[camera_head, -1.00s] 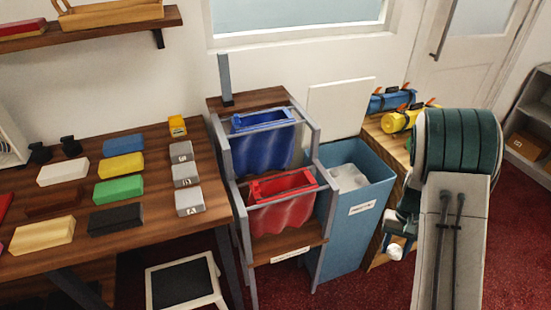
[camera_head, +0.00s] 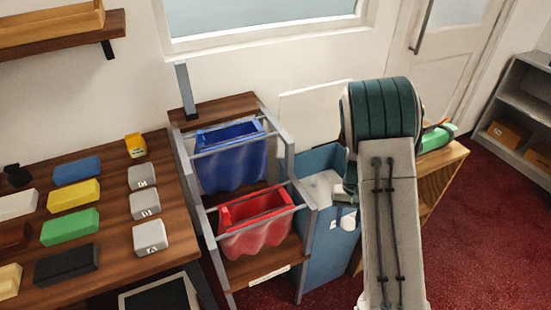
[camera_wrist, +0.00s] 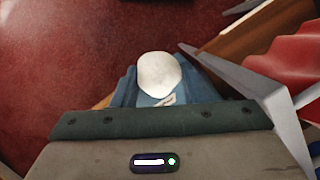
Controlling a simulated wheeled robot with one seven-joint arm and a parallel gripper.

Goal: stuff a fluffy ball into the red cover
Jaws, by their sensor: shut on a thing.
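The white fluffy ball (camera_head: 347,222) is held by my gripper (camera_head: 344,207), low in front of the blue bin in the head view. It also shows as a pale, rounded lump in the wrist view (camera_wrist: 159,73), just beyond the gripper body; the fingertips are hard to make out there. The red cover (camera_head: 257,238) hangs open-topped on a grey-railed wooden stand, left of my gripper and apart from it. Part of its red cloth shows at the right edge of the wrist view (camera_wrist: 298,58).
A blue cover (camera_head: 232,170) hangs on the higher tier of the stand. The blue bin (camera_head: 318,262) with white stuff in it is right of the stand. The stand's grey post (camera_wrist: 238,75) is close in the wrist view. Coloured blocks lie on a table (camera_head: 185,200) at left.

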